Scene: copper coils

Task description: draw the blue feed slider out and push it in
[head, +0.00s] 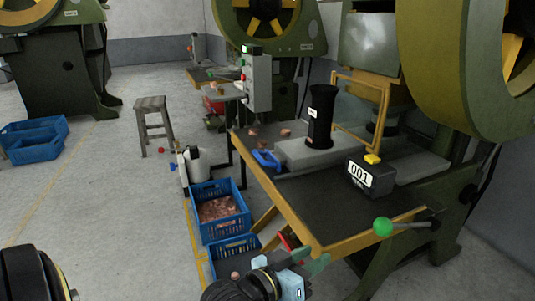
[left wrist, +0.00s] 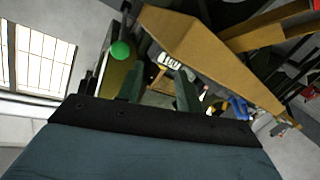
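The blue feed slider (head: 266,159) shows as a blue looped handle at the left side of the press table, beside the grey feed block (head: 308,152). It also shows in the left wrist view (left wrist: 238,107), right of my fingers. My left gripper (head: 311,262) is at the bottom of the head view, by the table's near corner, well apart from the slider. In the left wrist view its two dark green fingers (left wrist: 159,92) stand apart with nothing held between them. My right gripper is in neither view.
The yellow-edged press table (head: 287,213) lies between my left gripper and the slider. A counter box (head: 369,175) reading 001 and a green-knobbed lever (head: 383,227) stand at its right. Blue crates (head: 219,229) are on the floor to the left, one holding copper pieces.

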